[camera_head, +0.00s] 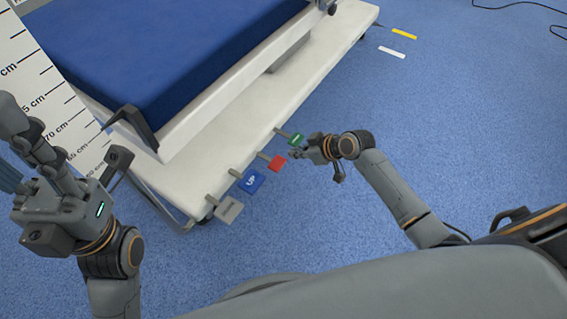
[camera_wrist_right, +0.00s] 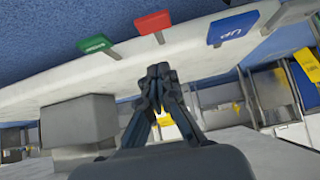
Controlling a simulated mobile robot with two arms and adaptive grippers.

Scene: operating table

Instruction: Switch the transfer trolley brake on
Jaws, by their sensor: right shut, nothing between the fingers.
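The transfer trolley has a white base (camera_head: 235,125) and a blue top (camera_head: 165,45). Along its near edge stick out a green pedal (camera_head: 296,139), a red pedal (camera_head: 277,163), a blue "UP" pedal (camera_head: 251,181) and a grey pedal (camera_head: 229,208). My right gripper (camera_head: 293,155) is shut and empty, close to the green and red pedals; contact cannot be told. In the right wrist view its fingertips (camera_wrist_right: 158,74) meet below the red pedal (camera_wrist_right: 153,22), with the green pedal (camera_wrist_right: 96,44) to the left. My left gripper (camera_head: 35,160) is at the left; its finger opening is unclear.
A white measuring board (camera_head: 45,90) stands at the left, behind my left gripper. A dark bracket (camera_head: 135,125) sits at the trolley's corner. Blue floor (camera_head: 450,130) is open to the right, with yellow (camera_head: 404,34) and white (camera_head: 392,52) floor strips and a cable.

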